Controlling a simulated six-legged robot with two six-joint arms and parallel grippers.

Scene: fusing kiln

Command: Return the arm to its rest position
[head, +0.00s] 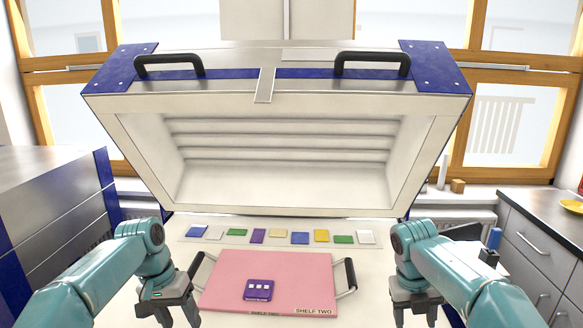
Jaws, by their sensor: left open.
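My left gripper (177,313) hangs at the lower left, pointing down, with its fingers apart and nothing visible between them. It is left of the pink shelf (222,290), apart from it in the picture. My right gripper (415,312) hangs at the lower right, right of the shelf's right handle. Its fingers also look apart, with nothing seen between them. The tips of both grippers are close to the bottom edge of the picture.
The kiln lid (274,108) stands raised at the back, with two black handles. A row of coloured glass samples (299,238) lies behind the shelf. Grey cabinets (528,245) with a dark counter stand at right, and a grey unit (50,200) at left.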

